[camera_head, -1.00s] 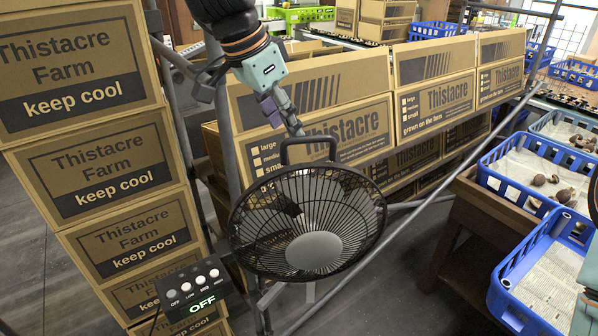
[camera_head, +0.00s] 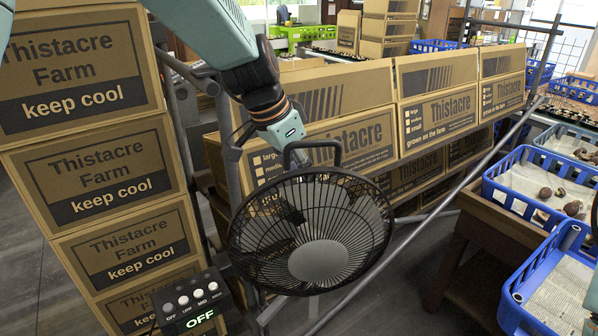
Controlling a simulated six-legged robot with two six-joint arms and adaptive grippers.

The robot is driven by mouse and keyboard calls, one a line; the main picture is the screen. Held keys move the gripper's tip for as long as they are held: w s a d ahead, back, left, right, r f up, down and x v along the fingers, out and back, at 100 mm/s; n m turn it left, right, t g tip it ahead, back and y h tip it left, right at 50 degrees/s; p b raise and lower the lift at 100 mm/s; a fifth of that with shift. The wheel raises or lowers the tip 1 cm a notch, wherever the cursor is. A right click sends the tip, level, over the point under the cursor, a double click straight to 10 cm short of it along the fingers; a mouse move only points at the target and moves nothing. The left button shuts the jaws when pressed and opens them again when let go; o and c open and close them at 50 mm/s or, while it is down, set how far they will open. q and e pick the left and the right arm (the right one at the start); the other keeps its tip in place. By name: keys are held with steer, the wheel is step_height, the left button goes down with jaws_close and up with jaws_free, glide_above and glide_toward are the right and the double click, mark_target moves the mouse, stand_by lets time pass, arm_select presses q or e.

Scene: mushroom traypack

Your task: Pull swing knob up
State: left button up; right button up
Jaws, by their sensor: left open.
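The black wire-cage fan (camera_head: 318,262) stands in front of the cartons, facing me, with a loop handle (camera_head: 290,158) at its top. I cannot make out the swing knob; the area behind the fan is largely hidden by the cage. My left gripper (camera_head: 300,158) reaches down from the upper left to just behind the handle. Its fingers are open but partly hidden by the handle and cage, and I cannot tell whether they touch anything. The fan's control box (camera_head: 188,300), at lower left, shows OFF in lit letters. My right gripper's fingers do not show.
Stacked Thistacre Farm cartons (camera_head: 115,180) stand close on the left. A slanted row of cartons (camera_head: 440,118) lies behind the fan, with a grey metal rail (camera_head: 420,225) in front. Blue crates (camera_head: 510,195) with mushrooms stand at the right.

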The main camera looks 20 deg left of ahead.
arm_select(q)
steer(key=shift+s+d, duration=0.15)
steer(key=shift+c, duration=0.3)
steer(key=shift+w+f, duration=0.15)
steer(key=shift+w, duration=0.05)
steer(key=c, duration=0.5)
jaws_close()
